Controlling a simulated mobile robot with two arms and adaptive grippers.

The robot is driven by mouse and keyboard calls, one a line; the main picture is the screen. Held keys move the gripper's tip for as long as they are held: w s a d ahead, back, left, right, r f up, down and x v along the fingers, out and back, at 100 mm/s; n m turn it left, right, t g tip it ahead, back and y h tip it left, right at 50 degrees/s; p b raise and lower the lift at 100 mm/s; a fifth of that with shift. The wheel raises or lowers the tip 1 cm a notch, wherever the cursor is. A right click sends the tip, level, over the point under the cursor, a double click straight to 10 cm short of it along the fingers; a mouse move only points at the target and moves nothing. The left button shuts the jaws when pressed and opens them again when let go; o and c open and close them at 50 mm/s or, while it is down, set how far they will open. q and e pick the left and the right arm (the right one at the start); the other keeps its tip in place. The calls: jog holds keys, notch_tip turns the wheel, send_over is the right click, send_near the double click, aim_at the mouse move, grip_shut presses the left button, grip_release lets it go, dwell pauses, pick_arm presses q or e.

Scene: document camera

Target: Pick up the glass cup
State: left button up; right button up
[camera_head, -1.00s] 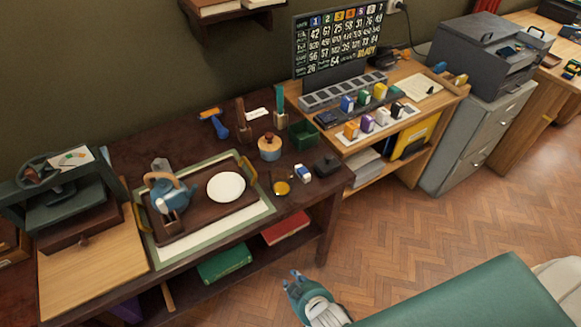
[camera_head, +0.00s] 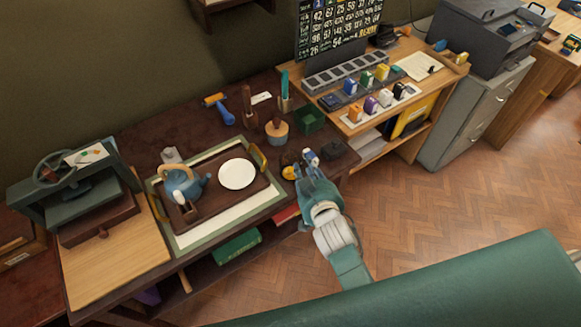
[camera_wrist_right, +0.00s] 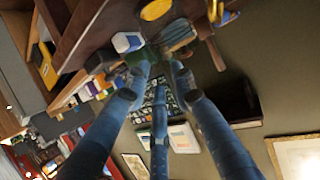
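I cannot clearly pick out a glass cup. A small grey, cup-like piece (camera_head: 170,155) stands behind the blue teapot (camera_head: 181,184) at the back of the brown tray (camera_head: 212,206), but its material is too small to tell. My right gripper (camera_head: 311,176) is over the right front edge of the dark table (camera_head: 150,130), close to a blue-and-white block (camera_head: 311,157) and a yellow round piece (camera_head: 290,173). In the right wrist view, its fingers (camera_wrist_right: 160,74) are spread apart with nothing held between them. My left gripper is not in view.
A white plate (camera_head: 237,174) lies on the tray. A wooden-lidded jar (camera_head: 276,132), a green box (camera_head: 310,119) and a dark block (camera_head: 333,150) stand near the gripper. A press (camera_head: 85,190) is at left. The floor (camera_head: 420,200) at right is open.

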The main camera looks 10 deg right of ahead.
jog(key=x, duration=0.4)
jog(key=shift+w+d+p, duration=0.1)
jog(key=shift+w+p, duration=0.15)
jog(key=shift+p, duration=0.1)
jog(key=shift+s, duration=0.1)
jog(key=shift+c, duration=0.3)
grip_shut()
